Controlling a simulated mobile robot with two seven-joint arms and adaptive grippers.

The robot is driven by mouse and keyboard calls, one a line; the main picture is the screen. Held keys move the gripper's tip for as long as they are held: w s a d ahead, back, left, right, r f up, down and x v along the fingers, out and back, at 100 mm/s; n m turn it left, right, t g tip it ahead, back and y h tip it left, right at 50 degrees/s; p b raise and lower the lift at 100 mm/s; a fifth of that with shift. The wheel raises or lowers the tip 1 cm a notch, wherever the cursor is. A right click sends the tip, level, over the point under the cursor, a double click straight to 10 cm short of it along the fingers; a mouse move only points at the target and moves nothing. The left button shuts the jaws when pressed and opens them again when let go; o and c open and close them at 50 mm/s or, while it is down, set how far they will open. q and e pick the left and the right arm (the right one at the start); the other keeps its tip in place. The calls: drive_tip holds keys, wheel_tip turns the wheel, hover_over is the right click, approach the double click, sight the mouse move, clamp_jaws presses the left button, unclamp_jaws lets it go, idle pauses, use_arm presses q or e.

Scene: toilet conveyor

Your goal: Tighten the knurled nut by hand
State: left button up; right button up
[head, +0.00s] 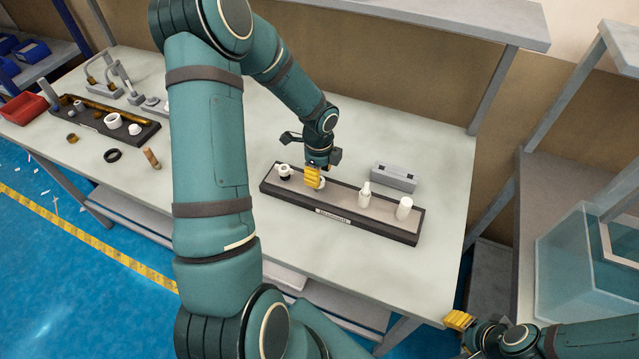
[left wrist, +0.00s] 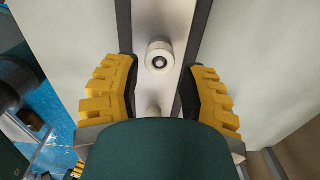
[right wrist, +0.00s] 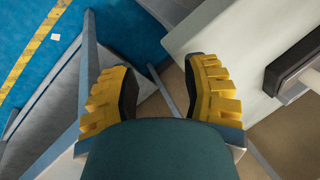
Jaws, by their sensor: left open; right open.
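A dark-edged tray (head: 373,226) on the workbench carries white fittings in a row. They are a white-and-black fitting (head: 284,171), a bottle-shaped part (head: 364,195) and a white cylinder (head: 404,208), with another white part (head: 320,184) beside my left gripper (head: 313,178). I cannot tell which is the knurled nut. In the left wrist view, a round white part with a dark hole (left wrist: 159,55) lies ahead, between the lines of the open yellow fingers. A second pale part (left wrist: 152,107) is between them, partly hidden. My right gripper (head: 458,320) is open and empty, off the bench's front right.
A grey block (head: 394,177) stands behind the tray. At the left are another dark tray (head: 88,123) of fittings, a black ring (head: 113,155), a small brown cylinder (head: 151,158) and a red bin (head: 22,108). A clear tank (head: 590,250) is at the right.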

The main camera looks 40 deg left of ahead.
use_arm(q)
drive_tip(key=shift+n, duration=0.7)
use_arm(e)
drive_tip(key=shift+f, duration=0.35)
use_arm(q)
drive_tip(key=shift+b, duration=0.3)
